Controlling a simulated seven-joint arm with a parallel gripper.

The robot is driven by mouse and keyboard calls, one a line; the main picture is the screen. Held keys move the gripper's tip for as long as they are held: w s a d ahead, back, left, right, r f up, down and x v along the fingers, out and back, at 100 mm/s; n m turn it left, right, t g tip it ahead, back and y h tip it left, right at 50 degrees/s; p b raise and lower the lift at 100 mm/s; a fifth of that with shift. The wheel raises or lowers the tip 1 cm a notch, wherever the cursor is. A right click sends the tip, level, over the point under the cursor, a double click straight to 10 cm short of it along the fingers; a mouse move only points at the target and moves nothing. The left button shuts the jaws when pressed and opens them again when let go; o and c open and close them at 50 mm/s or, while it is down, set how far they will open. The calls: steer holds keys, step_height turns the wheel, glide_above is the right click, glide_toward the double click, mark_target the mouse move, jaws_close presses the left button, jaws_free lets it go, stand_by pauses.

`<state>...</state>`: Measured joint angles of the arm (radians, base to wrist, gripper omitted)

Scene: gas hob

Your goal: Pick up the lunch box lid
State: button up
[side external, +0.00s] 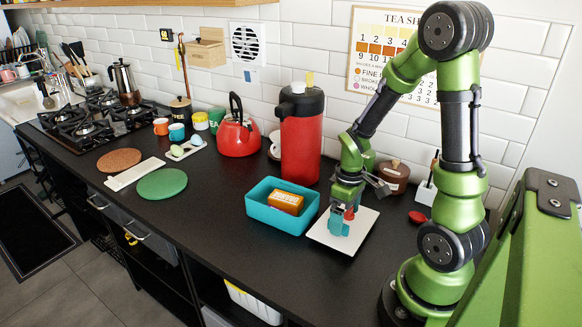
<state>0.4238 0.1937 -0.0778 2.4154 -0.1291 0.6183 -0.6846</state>
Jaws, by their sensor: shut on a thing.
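The open teal lunch box (257,212) stands on the dark counter with an orange, labelled block (285,203) inside. A flat white square panel (325,238), which looks like its lid, lies to the right of the box. The exact contact is hidden. The panel looks level and on or very near the counter.
A tall red flask (301,137) stands behind the box, close to my arm. A brown jar (394,177) and a red spoon-like item (417,217) are to the right. A red kettle (238,136) and a green round mat (162,184) are left. The front counter is clear.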

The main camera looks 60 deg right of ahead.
steer(key=shift+r, duration=0.1)
step_height(320, 180, up, 10)
stand_by(0.4)
steer(key=shift+f, duration=0.2)
steer(key=w+a+r+n, duration=0.1)
steer(key=w+r+n, duration=0.2)
steer(key=w+n, duration=0.55)
steer(key=w+a+r+n, duration=0.2)
steer(key=w+r+n, duration=0.1)
steer(key=w+n, duration=0.6)
step_height(320, 180, down, 10)
steer(key=n, duration=0.1)
steer(key=shift+s+d, duration=0.2)
steer(key=shift+s, duration=0.25)
steer(key=shift+f, duration=0.65)
stand_by(0.8)
